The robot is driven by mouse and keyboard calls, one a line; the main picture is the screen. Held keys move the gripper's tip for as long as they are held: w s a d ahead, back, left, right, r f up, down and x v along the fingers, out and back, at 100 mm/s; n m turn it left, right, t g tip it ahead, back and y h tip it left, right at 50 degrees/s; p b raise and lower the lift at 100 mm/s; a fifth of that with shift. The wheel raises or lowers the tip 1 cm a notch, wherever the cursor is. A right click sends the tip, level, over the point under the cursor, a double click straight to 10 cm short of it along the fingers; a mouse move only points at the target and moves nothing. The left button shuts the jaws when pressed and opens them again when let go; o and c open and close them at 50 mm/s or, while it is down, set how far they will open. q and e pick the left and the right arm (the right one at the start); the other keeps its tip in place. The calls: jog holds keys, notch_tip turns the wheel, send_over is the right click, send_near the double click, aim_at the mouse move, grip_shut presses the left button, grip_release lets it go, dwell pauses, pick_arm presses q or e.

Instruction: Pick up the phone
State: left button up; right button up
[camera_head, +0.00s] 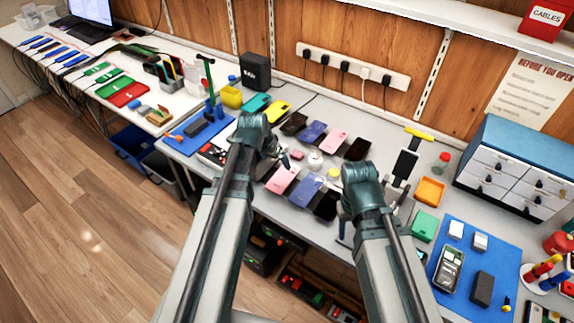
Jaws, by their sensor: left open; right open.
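Several phones lie in rows on the grey bench (230,118). The back row has a teal phone (255,103), a yellow phone (276,111), a dark brown phone (294,123), a purple-blue phone (313,132), a pink phone (335,141) and a black phone (357,149). In front lie another pink phone (282,180), a blue phone (305,190) and a black phone (326,206). My open left gripper (283,158) is over the bench behind the front pink phone. My open right gripper (344,236) is near the front edge, right of the front black phone. Neither visibly holds anything.
A dark phone (405,161) stands upright in a holder. A blue mat (508,262) holds an opened phone (449,267). Drawers (512,180) stand at back right. Small jars sit between the phone rows.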

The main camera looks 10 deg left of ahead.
pick_arm(q)
jog(key=b, duration=0.8)
send_near(283, 177)
jog(key=shift+w+d+f, duration=0.3)
jog(key=shift+w+f, duration=0.45)
jog(key=shift+f, duration=0.25)
pick_arm(e)
notch_tip(283, 177, down, 8)
jog(key=shift+w+f, duration=0.1)
jog(key=shift+w, duration=0.05)
pick_arm(q)
jog(key=b+x, duration=0.4)
jog(key=shift+s+a+f+b, duration=0.2)
jog(key=shift+s+f+b, duration=0.15)
jog(key=shift+f, duration=0.1)
pick_arm(e)
notch_tip(283, 177, down, 4)
jog(key=shift+f, duration=0.2)
pick_arm(q)
jog(key=shift+w+d+f+b, duration=0.1)
jog(key=shift+w+f+b, duration=0.15)
jog(key=shift+b, duration=0.05)
pick_arm(e)
jog(key=shift+f, duration=0.3)
jog(key=shift+r, duration=0.1)
pick_arm(q)
jog(key=shift+r, duration=0.1)
